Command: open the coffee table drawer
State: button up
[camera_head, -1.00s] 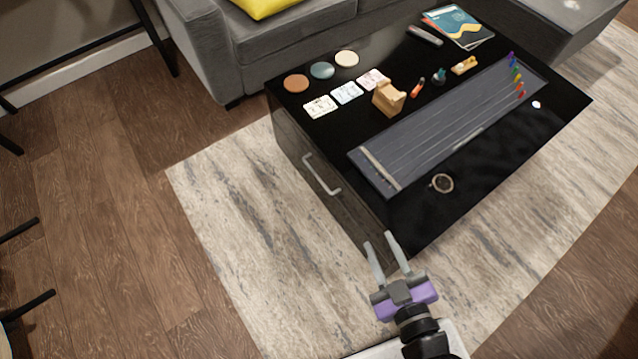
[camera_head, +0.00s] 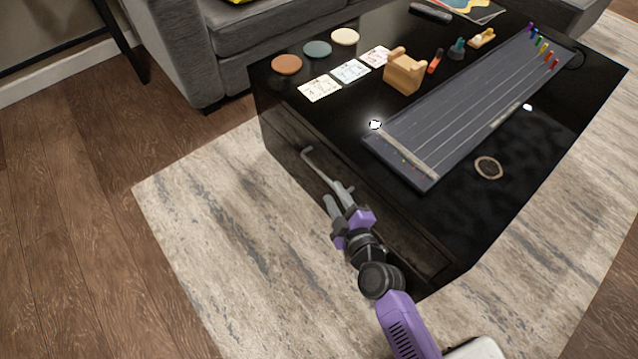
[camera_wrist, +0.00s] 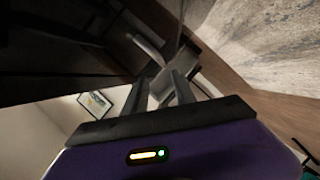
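The coffee table (camera_head: 288,110) is black and glossy, and its drawer front (camera_head: 400,232) faces the lower left. The drawer looks shut. Its pale bar handle (camera_head: 318,168) stands out from the front. My gripper (camera_head: 338,197) is at the handle's near end, with its two fingers apart. In the wrist view the fingers of my gripper (camera_wrist: 160,88) are also spread, and the handle (camera_wrist: 150,49) shows just beyond their tips. I cannot tell whether the handle lies between the fingers or whether they touch it.
On the tabletop are round coasters (camera_head: 317,49), cards (camera_head: 351,72), a wooden block holder (camera_head: 404,72) and a long grey stringed board (camera_head: 460,110). A grey sofa (camera_head: 225,50) stands behind the table. The rug (camera_head: 225,230) left of the drawer front is clear.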

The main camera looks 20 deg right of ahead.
aim_at(325, 179)
jog(key=shift+f+x, duration=0.15)
jog(key=shift+x, duration=2.2)
jog(key=shift+f+x, duration=0.15)
jog(key=shift+x, duration=2.25)
jog(key=shift+s, duration=0.1)
jog(key=shift+a, duration=0.1)
grip_shut()
